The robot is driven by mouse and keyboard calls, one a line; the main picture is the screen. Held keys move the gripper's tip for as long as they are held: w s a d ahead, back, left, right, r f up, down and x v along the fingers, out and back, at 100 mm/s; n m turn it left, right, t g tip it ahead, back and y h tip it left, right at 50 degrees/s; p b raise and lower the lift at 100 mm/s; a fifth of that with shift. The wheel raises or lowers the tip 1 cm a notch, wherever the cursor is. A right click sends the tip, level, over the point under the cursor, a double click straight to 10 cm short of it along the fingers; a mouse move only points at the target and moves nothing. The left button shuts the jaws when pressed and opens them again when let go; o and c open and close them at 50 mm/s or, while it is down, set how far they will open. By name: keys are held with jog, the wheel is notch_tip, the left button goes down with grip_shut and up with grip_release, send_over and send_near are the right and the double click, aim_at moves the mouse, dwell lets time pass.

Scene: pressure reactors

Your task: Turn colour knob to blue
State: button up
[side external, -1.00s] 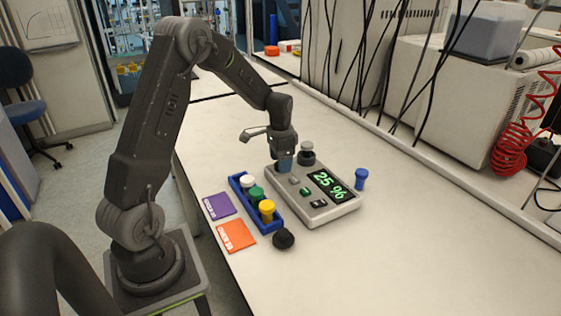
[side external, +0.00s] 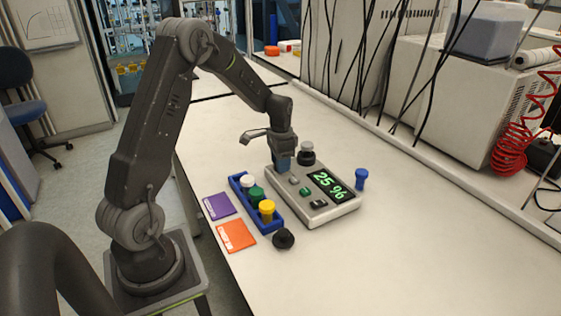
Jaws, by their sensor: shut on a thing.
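My gripper (side external: 284,165) points down at the box's far left corner. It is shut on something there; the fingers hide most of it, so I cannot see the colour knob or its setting. Beside the fingers, the box's top carries a small grey control (side external: 294,178), a green button (side external: 305,191) and a dark switch (side external: 319,203).
A blue rack (side external: 272,224) holds white, green and yellow-capped vials left of the box. A purple card (side external: 219,206) and an orange card (side external: 236,236) lie further left. A black knob-like piece (side external: 283,239), a blue-capped vial (side external: 361,179) and a dark grey-capped piece (side external: 306,151) stand around the box.

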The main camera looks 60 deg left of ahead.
jog(key=shift+n, duration=0.4)
jog(key=n, duration=1.1)
dwell(0.7)
jog(key=o, duration=0.9)
jog(key=shift+o, duration=0.2)
notch_tip(320, 180, up, 14)
